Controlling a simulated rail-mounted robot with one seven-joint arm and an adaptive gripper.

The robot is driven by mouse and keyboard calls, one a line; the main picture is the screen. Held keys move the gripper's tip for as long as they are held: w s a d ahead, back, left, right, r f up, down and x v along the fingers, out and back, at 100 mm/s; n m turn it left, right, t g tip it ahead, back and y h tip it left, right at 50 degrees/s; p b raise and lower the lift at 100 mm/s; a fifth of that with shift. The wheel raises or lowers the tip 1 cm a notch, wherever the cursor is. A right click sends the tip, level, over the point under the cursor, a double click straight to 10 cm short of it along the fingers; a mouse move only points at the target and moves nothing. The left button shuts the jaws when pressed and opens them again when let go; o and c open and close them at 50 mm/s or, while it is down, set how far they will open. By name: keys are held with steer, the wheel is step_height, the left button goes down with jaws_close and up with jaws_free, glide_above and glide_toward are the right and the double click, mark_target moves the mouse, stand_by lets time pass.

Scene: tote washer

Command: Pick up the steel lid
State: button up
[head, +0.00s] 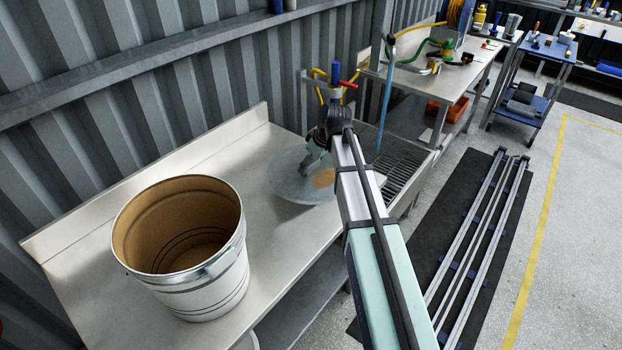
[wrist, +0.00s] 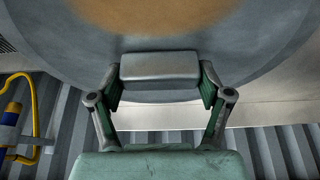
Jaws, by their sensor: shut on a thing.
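The steel lid (head: 290,186) is a wide, round grey disc with a brown patch, at the right part of the steel counter in the head view.
An open metal bucket (head: 200,285), brown inside, stands on the steel counter (head: 100,235) to the left. A corrugated wall (head: 90,120) rises behind. A grated drain (head: 400,170) and a tap with yellow hose (head: 320,85) are at the right. The counter between bucket and lid is clear.

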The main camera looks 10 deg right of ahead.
step_height(320, 180, up, 12)
steer(key=b, duration=0.2)
steer(key=shift+f, duration=0.15)
